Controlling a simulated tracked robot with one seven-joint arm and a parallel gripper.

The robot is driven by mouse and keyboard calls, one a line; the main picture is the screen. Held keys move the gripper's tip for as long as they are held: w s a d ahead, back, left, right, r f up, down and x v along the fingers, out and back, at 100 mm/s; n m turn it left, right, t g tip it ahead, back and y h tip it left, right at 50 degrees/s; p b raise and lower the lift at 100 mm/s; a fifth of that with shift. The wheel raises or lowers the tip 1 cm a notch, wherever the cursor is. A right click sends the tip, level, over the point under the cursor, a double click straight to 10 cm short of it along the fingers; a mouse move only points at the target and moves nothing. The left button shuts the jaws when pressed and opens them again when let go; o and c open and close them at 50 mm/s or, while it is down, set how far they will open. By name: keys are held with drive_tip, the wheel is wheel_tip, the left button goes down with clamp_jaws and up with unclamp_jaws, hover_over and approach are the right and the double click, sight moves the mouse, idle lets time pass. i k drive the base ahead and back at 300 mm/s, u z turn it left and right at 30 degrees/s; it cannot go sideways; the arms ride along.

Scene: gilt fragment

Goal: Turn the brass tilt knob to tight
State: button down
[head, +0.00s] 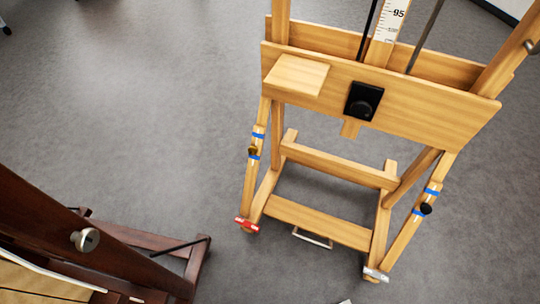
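A light wooden easel (375,97) stands on the grey floor in the right half of the head view. A small brass-coloured knob (253,151) sits on its left slanted strut, between two blue bands. It is too small to tell how far it is turned, and no marking for tight can be read. A black knob (425,208) sits on the right strut, also between blue bands. A larger black knob (362,103) on a square plate is on the front board. My gripper is not in view.
A dark wooden easel (110,245) with a silver knob (85,239) fills the lower left. The light easel's feet carry a red pedal (246,224) and a silver pedal (376,275). Floor (130,110) left of the light easel is clear.

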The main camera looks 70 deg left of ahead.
sight(252, 150)
drive_tip(key=z, duration=0.05)
drive_tip(key=i, duration=0.15)
drive_tip(key=u, duration=2.75)
drive_tip(key=k, duration=0.85)
drive_tip(key=u, duration=0.15)
drive_tip(key=i, duration=0.85)
drive_tip(key=u, duration=0.05)
